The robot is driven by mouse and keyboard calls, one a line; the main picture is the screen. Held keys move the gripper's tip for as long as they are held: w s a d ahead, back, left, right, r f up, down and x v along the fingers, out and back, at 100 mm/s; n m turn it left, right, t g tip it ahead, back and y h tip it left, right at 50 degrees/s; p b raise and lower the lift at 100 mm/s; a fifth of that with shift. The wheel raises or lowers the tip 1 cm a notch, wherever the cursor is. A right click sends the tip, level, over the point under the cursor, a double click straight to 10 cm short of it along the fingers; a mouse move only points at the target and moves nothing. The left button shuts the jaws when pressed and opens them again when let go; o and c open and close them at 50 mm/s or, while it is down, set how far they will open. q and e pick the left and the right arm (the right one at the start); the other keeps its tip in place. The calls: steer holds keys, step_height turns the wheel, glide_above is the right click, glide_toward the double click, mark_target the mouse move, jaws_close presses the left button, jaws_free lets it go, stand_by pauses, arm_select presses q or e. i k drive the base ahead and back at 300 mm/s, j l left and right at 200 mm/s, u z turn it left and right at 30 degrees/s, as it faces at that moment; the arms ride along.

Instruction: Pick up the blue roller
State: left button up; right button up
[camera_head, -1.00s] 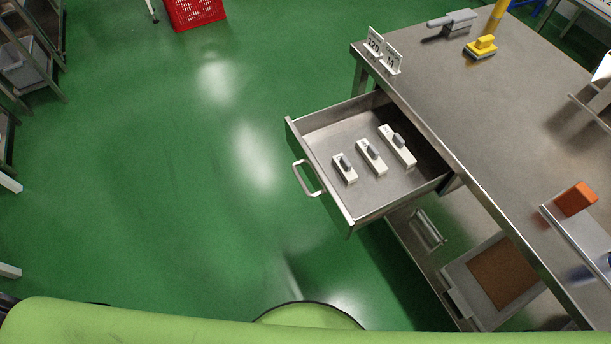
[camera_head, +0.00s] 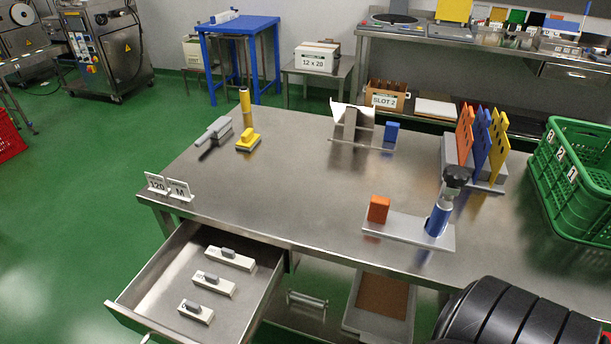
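A blue upright cylinder (camera_head: 437,221) with a silver neck and a black knob (camera_head: 456,177) on top looks like the blue roller. It stands at the right end of a flat metal plate (camera_head: 405,229) on the steel table (camera_head: 300,170). An orange block (camera_head: 378,209) stands at the left end of the same plate. Neither gripper's fingers show in this view. A black ribbed part, probably of my own arm, fills the bottom right corner, in front of the table and apart from the blue cylinder.
Blue, orange and yellow panels (camera_head: 482,140) stand in a rack behind the cylinder. A green crate (camera_head: 575,200) is on the right. An open drawer (camera_head: 167,262) with several white blocks juts out at the front left. The table's middle is clear.

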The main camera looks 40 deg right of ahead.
mark_target(442, 209)
steer(key=z, duration=2.2)
